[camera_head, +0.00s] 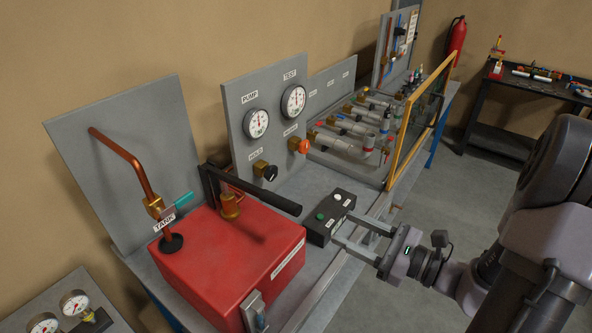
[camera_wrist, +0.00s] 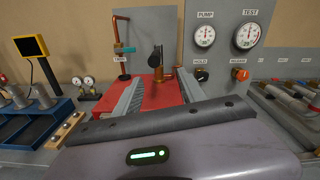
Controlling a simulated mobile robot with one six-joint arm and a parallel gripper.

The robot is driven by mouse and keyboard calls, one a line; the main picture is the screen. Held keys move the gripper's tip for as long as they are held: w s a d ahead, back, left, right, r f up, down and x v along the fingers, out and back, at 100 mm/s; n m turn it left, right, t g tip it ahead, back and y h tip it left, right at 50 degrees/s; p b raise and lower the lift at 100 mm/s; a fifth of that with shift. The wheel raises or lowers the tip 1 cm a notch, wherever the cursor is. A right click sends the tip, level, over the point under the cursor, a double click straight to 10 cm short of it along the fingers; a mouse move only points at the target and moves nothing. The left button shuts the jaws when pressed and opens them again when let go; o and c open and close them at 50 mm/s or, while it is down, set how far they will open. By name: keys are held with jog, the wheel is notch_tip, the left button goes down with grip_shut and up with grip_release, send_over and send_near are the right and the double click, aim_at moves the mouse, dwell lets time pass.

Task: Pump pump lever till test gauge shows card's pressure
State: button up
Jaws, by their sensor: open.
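The pump lever (camera_head: 262,194) is a black bar standing out over the red pump tank (camera_head: 220,262). In the wrist view the lever (camera_wrist: 155,58) shows nearly end-on, beyond my fingers. My gripper (camera_head: 342,227) is open and empty, apart from the lever, in front of the bench near the black button box. In the wrist view the gripper (camera_wrist: 161,88) points toward the tank. The TEST gauge (camera_head: 293,101) and PUMP gauge (camera_head: 255,123) are white dials on a grey panel; their small readings are illegible. I cannot make out a pressure card.
A black HOLD knob (camera_head: 269,173) and an orange RELEASE knob (camera_head: 303,146) sit below the gauges. A TANK valve with a teal handle (camera_head: 184,199) rises behind the tank. A yellow-framed guard (camera_head: 418,115) stands right.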

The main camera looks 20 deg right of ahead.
aim_at(269, 196)
jog(key=x, duration=0.6)
jog(key=p+x, duration=0.1)
jog(key=x, duration=0.4)
jog(key=a+p+x, duration=0.1)
jog(key=x, duration=0.5)
jog(key=shift+a+f, duration=0.1)
jog(key=shift+a, duration=0.1)
jog(key=shift+c, duration=0.4)
grip_shut()
